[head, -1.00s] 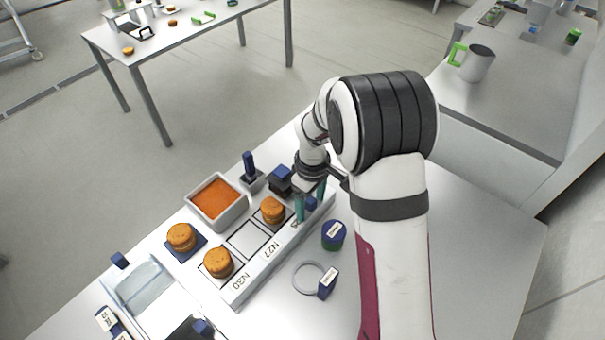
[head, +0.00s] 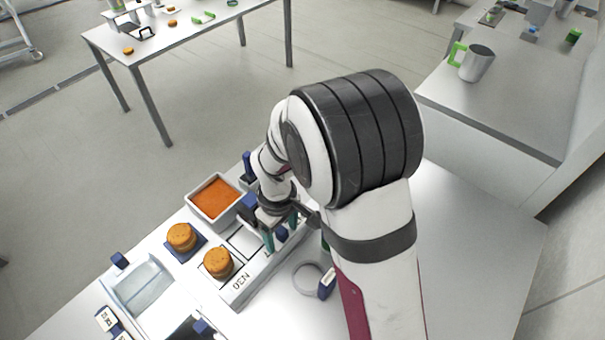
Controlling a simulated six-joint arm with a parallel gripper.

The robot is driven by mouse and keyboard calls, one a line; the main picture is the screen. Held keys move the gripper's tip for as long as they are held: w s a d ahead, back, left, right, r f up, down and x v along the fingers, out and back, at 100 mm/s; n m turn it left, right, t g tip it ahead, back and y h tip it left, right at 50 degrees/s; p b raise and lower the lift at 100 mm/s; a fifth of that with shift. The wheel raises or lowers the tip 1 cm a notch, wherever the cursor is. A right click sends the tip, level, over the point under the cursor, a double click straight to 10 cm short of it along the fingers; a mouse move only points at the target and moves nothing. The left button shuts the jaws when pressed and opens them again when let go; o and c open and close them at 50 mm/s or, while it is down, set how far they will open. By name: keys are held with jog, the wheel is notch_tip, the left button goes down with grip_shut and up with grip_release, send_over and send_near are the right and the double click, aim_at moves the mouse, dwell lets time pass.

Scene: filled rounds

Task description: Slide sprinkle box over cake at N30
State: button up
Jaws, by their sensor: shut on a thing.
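The cake at N30 (head: 218,262) is an orange-brown round at the near end of the white slotted rail (head: 236,293), by the N30 label. The sprinkle box (head: 249,206) shows as a dark blue block beside my gripper, further up the rail; most of it is hidden by my wrist. My gripper (head: 280,234) has teal fingers pointing down over the rail, shut on a blue part that appears to be the box's handle. The box is apart from the N30 cake, with a pale, empty-looking slot between them.
An orange-filled tray (head: 193,207) stands behind the rail. Another cake (head: 181,237) sits on a blue mat left of it. A clear tray (head: 140,285) lies at the near left. A ring (head: 307,278) with a labelled blue tag (head: 327,284) lies right of the rail.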

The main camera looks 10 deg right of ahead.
aim_at(243, 283)
jog(key=shift+s+a, duration=4.3)
jog(key=shift+a, duration=0.05)
jog(key=o, duration=0.9)
notch_tip(243, 283, up, 7)
jog(key=shift+d, duration=0.1)
